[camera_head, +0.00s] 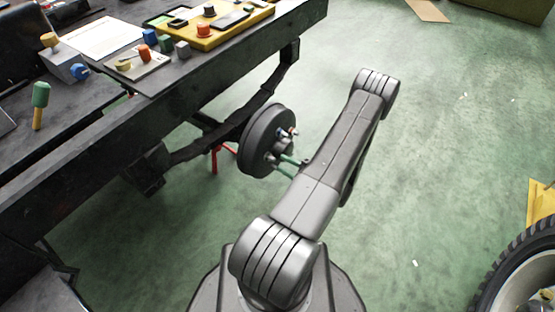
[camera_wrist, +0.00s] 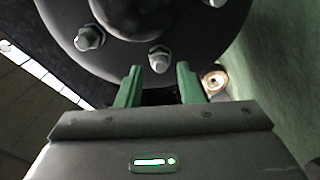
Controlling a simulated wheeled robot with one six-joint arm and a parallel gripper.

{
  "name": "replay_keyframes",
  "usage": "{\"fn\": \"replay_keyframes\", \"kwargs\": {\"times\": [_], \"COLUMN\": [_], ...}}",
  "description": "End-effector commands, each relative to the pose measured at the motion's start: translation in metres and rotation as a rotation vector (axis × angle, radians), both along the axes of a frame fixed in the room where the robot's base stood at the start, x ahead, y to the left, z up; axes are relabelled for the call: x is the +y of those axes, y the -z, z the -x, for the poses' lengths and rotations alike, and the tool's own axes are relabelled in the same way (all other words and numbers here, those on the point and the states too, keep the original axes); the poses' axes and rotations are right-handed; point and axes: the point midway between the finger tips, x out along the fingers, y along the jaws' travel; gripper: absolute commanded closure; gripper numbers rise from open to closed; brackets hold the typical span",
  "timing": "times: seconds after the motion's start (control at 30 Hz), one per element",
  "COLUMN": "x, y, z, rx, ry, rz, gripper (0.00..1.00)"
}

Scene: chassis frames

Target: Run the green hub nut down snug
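The dark round hub (camera_head: 262,140) is on the chassis frame, with studs and nuts on its face. In the wrist view the hub (camera_wrist: 130,50) fills the top, with a grey nut (camera_wrist: 90,37) at left and another nut (camera_wrist: 158,60) just beyond my fingertips. My gripper (camera_wrist: 158,72) has green fingers spread apart, and I see nothing clamped between them. In the head view my gripper (camera_head: 287,166) reaches the lower part of the hub face, partly hidden by my arm. I cannot make out a green nut; the green I see there is my fingers.
A pale ring-shaped thing with an orange tint (camera_wrist: 215,81) shows right of my fingers; I cannot tell what it is.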

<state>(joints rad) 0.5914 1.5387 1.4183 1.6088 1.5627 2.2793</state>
Motion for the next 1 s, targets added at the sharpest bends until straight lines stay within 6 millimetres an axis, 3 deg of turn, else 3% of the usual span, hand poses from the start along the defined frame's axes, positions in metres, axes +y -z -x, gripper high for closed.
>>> {"fn": "replay_keyframes", "kwargs": {"times": [0.2,0.4,0.6,1.0], "x": [-0.039,-0.064,-0.074,-0.073], "y": [-0.002,-0.001,0.0,0.0], "z": [0.028,0.046,0.054,0.053], "rx": [0.0,0.0,0.001,0.001], "ry": [0.005,0.004,0.002,0.0], "rz": [0.0,0.0,0.0,-0.001], "gripper": [0.66,0.66,0.66,0.66]}}
